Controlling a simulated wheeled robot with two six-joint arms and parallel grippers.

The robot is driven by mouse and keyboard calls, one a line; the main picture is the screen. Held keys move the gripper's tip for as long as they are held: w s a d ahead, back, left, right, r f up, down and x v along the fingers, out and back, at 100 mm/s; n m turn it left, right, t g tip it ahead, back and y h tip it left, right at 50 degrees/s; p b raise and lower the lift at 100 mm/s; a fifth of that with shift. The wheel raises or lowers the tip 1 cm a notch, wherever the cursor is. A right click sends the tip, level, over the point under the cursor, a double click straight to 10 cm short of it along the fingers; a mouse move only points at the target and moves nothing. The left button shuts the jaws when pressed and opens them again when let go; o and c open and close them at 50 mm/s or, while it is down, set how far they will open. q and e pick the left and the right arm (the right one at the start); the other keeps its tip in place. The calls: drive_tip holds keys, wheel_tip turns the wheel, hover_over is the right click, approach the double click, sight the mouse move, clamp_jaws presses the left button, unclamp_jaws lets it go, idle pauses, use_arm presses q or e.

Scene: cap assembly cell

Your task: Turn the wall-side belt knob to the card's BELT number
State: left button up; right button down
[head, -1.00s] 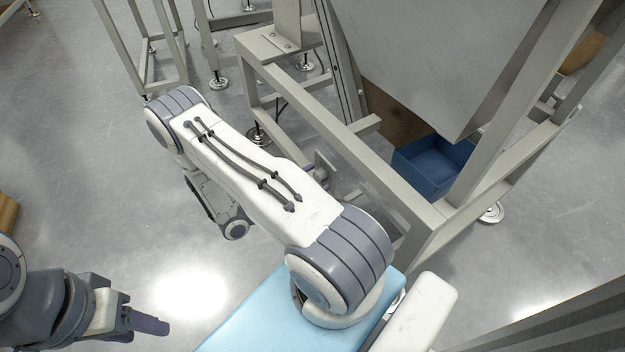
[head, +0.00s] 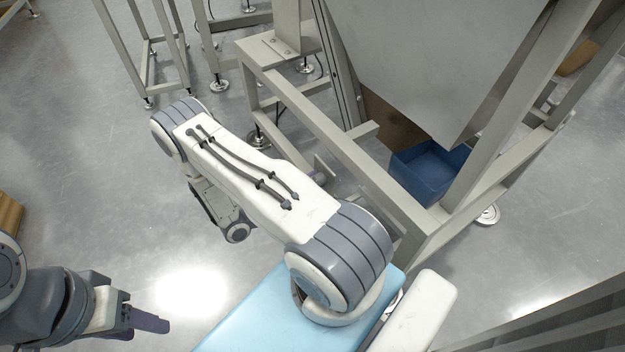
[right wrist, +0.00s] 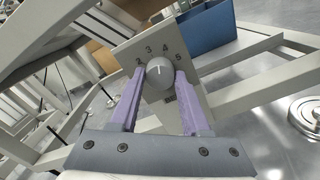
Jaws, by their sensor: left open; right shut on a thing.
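The belt knob (right wrist: 160,75) is a grey round knob on a flat plate (right wrist: 130,50) in the right wrist view. Numbers 2, 3, 4 and 5 show in an arc above it. Its white pointer line points up, roughly between 3 and 4; I cannot tell exactly which. My right gripper (right wrist: 160,83) has its purple fingers on both sides of the knob, shut on it. My left gripper (head: 150,324) is open and empty over the floor at lower left. The card is not in view.
A grey metal frame (head: 330,135) stands beside my right arm, with a sloping grey panel (head: 430,60) above it. A blue bin (head: 430,172) sits inside the frame and also shows in the right wrist view (right wrist: 207,30).

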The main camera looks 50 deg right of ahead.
drive_tip(key=shift+s+m+p, duration=0.2)
drive_tip(key=shift+m+p, duration=0.75)
drive_tip(key=shift+m, duration=0.85)
drive_tip(key=shift+c, duration=1.9)
unclamp_jaws()
drive_tip(key=shift+w, duration=0.1)
drive_tip(key=shift+w+a, duration=0.1)
drive_tip(key=shift+a, duration=0.2)
drive_tip(key=p+v, duration=0.3)
drive_tip(key=v, duration=0.7)
